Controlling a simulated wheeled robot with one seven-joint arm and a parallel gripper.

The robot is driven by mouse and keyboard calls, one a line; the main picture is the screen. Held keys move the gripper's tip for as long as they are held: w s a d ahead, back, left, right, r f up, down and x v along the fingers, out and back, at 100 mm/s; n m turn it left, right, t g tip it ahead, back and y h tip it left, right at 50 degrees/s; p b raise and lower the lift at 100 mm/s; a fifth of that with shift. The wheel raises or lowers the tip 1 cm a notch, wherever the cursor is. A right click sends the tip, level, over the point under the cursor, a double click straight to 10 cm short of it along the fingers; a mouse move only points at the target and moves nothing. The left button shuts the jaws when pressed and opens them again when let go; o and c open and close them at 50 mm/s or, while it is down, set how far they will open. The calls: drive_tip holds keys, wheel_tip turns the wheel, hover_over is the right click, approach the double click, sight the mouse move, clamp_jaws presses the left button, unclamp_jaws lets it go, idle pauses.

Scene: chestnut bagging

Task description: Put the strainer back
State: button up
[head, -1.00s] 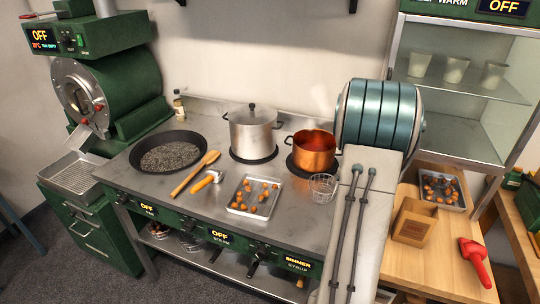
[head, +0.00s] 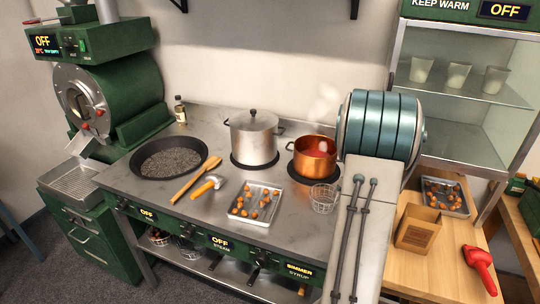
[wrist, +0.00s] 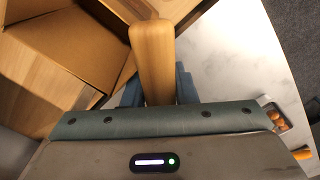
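In the wrist view, my gripper (wrist: 158,92) has its two blue-grey fingers close against both sides of a thick, round wooden handle (wrist: 152,55). What the handle belongs to is hidden behind the gripper body, so I cannot tell if it is the strainer. A small wire basket (head: 323,198), which looks like a strainer, sits on the steel counter beside my arm, right of the chestnut tray. In the head view, my gripper is hidden behind my arm.
The steel counter holds a black pan (head: 168,158), a steel pot (head: 252,138), a steaming copper pot (head: 314,155) and a chestnut tray (head: 245,213). On the wooden table, a box (head: 418,229), a second chestnut tray (head: 457,211) and a red scoop (head: 480,268) stand right of my arm.

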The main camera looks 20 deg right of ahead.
drive_tip(key=o, duration=0.4)
